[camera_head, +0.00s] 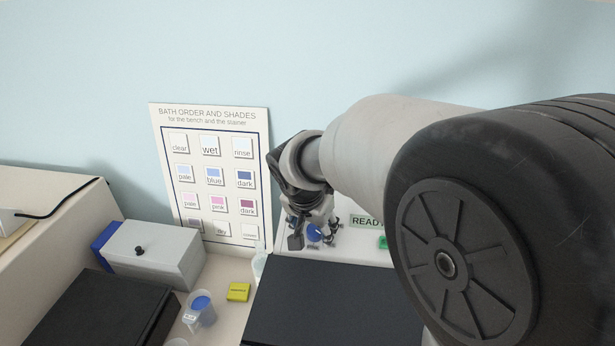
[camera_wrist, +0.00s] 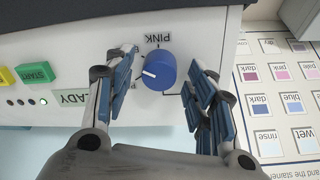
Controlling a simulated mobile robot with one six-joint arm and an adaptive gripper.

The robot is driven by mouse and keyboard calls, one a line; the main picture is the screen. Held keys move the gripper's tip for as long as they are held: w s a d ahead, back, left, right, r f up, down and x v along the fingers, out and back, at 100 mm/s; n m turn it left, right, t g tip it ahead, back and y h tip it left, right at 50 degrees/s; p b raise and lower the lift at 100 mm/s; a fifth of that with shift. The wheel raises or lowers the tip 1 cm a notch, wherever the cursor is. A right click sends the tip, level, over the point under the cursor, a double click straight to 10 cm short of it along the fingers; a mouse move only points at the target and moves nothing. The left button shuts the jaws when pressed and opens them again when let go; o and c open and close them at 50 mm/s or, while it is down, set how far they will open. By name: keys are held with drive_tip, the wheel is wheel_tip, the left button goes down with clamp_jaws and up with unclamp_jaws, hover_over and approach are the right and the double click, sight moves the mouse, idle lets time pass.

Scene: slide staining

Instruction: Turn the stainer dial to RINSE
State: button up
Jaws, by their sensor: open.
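The stainer dial (camera_wrist: 159,71) is a round blue knob with a white pointer line, on the white front panel of the stainer (camera_wrist: 205,40). In the wrist view the panel appears upside down, with PINK printed beside the dial; other labels around it are partly hidden. My gripper (camera_wrist: 158,95) is open, with one finger on each side of the dial and a visible gap to each. In the head view my gripper (camera_head: 314,238) is at the panel, and the blue dial (camera_head: 314,233) shows partly between the fingers.
A green START button (camera_wrist: 35,73), a yellow button (camera_wrist: 5,77) and a READY display (camera_wrist: 75,97) sit beside the dial. A shade chart (camera_head: 213,135) stands against the wall.

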drive_tip(key=shift+f, duration=0.2)
drive_tip(key=c, duration=1.1)
